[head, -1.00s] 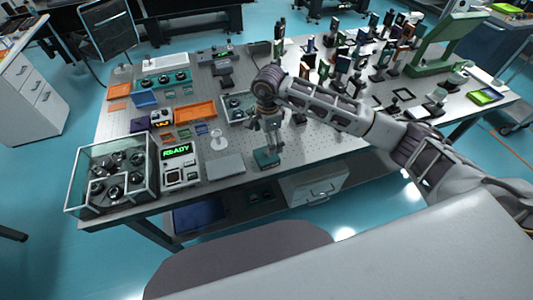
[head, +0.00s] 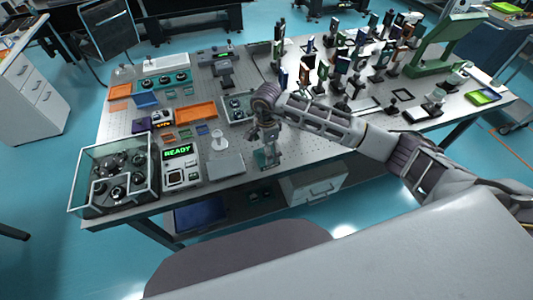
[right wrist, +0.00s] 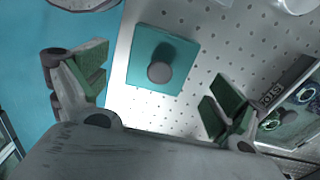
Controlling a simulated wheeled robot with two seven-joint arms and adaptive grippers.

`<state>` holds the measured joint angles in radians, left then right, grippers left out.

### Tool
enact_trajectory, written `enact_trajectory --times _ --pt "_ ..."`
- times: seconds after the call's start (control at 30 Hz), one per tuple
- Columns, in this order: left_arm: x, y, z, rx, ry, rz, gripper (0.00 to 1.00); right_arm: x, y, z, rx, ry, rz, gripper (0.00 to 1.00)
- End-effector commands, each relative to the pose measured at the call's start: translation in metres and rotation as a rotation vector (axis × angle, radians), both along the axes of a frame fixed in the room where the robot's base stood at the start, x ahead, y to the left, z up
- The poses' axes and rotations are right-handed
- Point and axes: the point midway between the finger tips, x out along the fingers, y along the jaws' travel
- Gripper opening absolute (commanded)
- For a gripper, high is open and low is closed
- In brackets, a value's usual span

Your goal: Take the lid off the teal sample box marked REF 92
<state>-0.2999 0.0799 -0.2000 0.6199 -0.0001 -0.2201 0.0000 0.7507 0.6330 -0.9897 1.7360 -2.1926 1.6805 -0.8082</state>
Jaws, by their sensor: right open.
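The teal sample box (right wrist: 178,50) shows from above in the right wrist view, a square teal top with a round grey knob (right wrist: 160,72). I cannot read any REF mark on it. My right gripper (right wrist: 156,84) is open, its green-padded fingers on either side of the box and apart from the knob. In the head view my right gripper (head: 268,154) is low over the table's front edge and hides most of the box (head: 261,160). My left gripper is not in view.
A flat grey plate (head: 226,166) lies left of the gripper, beside an instrument reading READY (head: 181,168). A glass-walled case (head: 112,180) stands at the front left corner. A tray of parts (head: 236,108) is behind the gripper, and several optical mounts crowd the right.

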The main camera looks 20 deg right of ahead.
Motion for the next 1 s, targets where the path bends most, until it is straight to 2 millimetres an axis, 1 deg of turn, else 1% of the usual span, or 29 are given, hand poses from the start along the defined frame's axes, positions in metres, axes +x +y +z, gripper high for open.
enact_trajectory --times 0.1,0.23,0.7,0.77,1.0 --pt "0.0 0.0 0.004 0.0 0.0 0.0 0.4 0.0 0.0 -0.012 0.001 0.002 -0.001 0.96" --pt "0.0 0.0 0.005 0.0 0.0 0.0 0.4 0.0 -0.001 -0.019 -0.001 0.001 0.0 0.96" --pt "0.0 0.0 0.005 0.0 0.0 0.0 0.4 0.0 -0.001 -0.02 -0.001 0.0 0.0 0.96" --pt "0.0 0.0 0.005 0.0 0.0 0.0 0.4 0.0 -0.001 -0.02 -0.001 0.0 0.0 0.9" --pt "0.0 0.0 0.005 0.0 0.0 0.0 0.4 0.0 -0.001 -0.02 -0.001 0.0 0.0 0.59"
